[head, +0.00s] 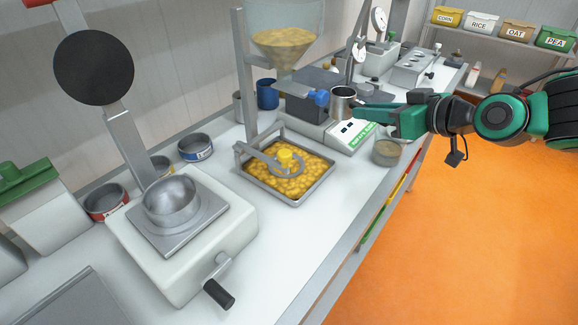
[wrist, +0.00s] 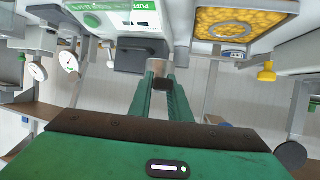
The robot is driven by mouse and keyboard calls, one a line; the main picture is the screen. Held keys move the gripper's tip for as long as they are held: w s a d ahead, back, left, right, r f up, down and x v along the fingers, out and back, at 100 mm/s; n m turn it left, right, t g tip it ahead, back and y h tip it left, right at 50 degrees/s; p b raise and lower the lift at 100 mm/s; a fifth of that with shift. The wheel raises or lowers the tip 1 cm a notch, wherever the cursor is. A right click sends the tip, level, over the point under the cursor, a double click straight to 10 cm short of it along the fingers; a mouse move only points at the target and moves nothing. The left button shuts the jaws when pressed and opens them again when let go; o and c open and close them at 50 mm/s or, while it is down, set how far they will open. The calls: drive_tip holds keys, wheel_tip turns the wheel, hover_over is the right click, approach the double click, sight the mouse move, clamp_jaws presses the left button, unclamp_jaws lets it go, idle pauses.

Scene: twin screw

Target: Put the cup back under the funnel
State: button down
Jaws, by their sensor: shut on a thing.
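My gripper (head: 360,110) is shut on a shiny metal cup (head: 342,102). The cup looks upright, above the bench and in front of a grey box machine; its contents cannot be seen. In the wrist view, my green fingers (wrist: 166,84) close around a small dark part, and most of the cup is hidden. A clear funnel (head: 284,45) with yellow grain stands on a grey post, left of and higher than the cup.
A scale with a green label (head: 362,138) lies just below my gripper. A round grain-filled container (head: 388,152) stands near the bench edge. A blue cup (head: 267,94) stands behind the tray. A white machine with a bowl (head: 172,200) is at left. The front bench strip is clear.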

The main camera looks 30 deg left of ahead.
drive_tip(key=s+a+f+n+g+y, duration=0.1)
drive_tip(key=s+a+n+g, duration=0.2)
drive_tip(key=s+a, duration=0.6)
drive_tip(key=f, duration=0.1)
drive_tip(key=s+d+f, duration=0.1)
drive_tip(key=f, duration=0.1)
drive_tip(key=s+d+f, duration=0.1)
drive_tip(key=f, duration=0.1)
drive_tip(key=shift+f, duration=2.3)
drive_tip(key=shift+f, duration=0.1)
drive_tip(key=c, duration=1.6)
unclamp_jaws()
drive_tip(key=shift+c, duration=0.2)
drive_tip(key=shift+d+r, duration=0.2)
drive_tip(key=shift+d, duration=0.1)
drive_tip(key=v, duration=1.1)
drive_tip(key=shift+d+r, duration=0.2)
